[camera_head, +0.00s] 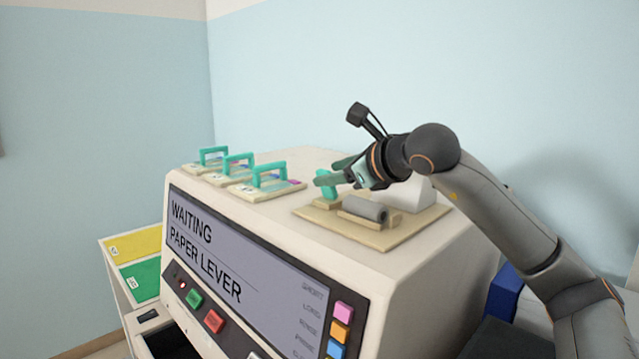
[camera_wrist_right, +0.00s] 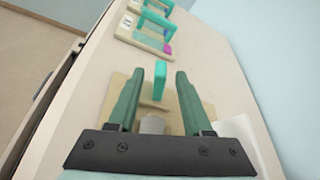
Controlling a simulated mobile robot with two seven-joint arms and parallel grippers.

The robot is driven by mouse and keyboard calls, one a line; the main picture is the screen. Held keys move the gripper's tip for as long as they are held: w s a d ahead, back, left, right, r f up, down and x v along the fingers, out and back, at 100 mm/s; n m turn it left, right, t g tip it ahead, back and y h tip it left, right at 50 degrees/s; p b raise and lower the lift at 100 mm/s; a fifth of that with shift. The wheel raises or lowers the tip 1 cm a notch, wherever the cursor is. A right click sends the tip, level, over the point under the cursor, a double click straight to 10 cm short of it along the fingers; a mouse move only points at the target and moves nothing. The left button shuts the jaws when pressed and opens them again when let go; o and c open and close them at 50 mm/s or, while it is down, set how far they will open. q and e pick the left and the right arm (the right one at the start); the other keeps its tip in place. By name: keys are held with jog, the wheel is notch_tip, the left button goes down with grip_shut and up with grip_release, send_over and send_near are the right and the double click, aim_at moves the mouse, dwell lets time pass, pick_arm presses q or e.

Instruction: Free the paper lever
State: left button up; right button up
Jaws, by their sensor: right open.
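The teal paper lever (camera_head: 327,188) stands upright on a beige base plate (camera_head: 385,238) on top of the machine. My right gripper (camera_head: 335,174), with dark green fingers, is open at the lever. In the right wrist view the lever (camera_wrist_right: 160,82) shows between the two spread fingers (camera_wrist_right: 160,72), with a gap visible on each side. I cannot tell whether either finger touches it. A grey roll (camera_head: 364,208) lies beside the lever on the same plate. The machine's display (camera_head: 235,245) reads "WAITING PAPER LEVER". My left gripper is out of view.
Several teal-handled frames (camera_head: 270,178) stand in a row on the machine top, left of the plate. A white block (camera_head: 408,192) sits behind the roll. Coloured buttons (camera_head: 214,321) line the front. A side shelf has yellow (camera_head: 134,243) and green (camera_head: 142,280) areas.

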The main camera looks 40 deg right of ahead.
jog(key=b+v, duration=0.1)
jog(key=v, duration=0.5)
dwell(0.5)
